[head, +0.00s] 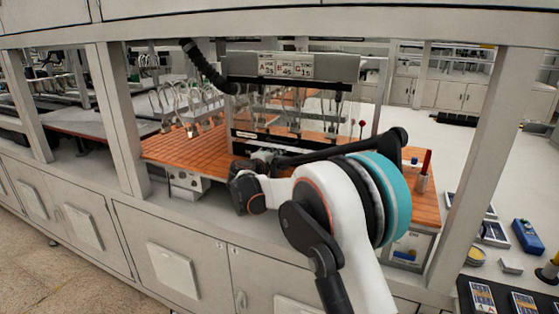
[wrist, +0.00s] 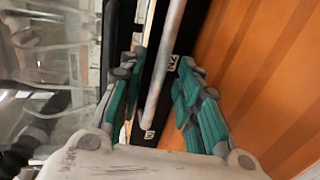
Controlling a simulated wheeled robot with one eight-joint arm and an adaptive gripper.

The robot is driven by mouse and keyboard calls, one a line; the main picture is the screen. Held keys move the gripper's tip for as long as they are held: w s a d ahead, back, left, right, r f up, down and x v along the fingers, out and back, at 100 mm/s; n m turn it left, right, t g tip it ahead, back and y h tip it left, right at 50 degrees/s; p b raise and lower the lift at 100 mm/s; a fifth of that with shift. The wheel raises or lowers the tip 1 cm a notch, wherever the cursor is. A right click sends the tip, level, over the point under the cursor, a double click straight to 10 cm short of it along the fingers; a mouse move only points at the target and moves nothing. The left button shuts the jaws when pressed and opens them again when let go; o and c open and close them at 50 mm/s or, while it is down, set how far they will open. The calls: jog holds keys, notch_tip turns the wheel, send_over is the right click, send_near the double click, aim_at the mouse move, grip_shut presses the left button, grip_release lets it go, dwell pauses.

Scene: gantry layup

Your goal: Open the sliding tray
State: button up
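The sliding tray's front looks like a black strip with small white labels, low on the clear-walled machine in the head view. In the wrist view the black front (wrist: 182,42) runs steeply up the picture. A pale metal bar handle (wrist: 166,62) stands along it. My gripper (wrist: 156,70) has its teal fingers spread on either side of the bar, with gaps visible. It is open; contact with the bar cannot be made out. In the head view my gripper (head: 260,162) is at the machine's front, and my arm hides part of the tray front and the handle.
The machine (head: 300,100) stands on an orange slatted deck (head: 185,150), framed by grey posts. A red pen-like item in a holder (head: 423,180) stands at the deck's right. A blue device (head: 525,236) lies at far right.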

jog(key=shift+x, duration=1.2)
grip_shut()
jog(key=f+v, duration=0.2)
jog(key=v, duration=1.1)
jog(key=s+f+b+v, duration=0.1)
jog(key=f+v, duration=0.2)
jog(key=v, duration=1)
jog(key=shift+s+a+f, duration=0.2)
jog(key=shift+s+f, duration=0.1)
jog(key=shift+s, duration=0.05)
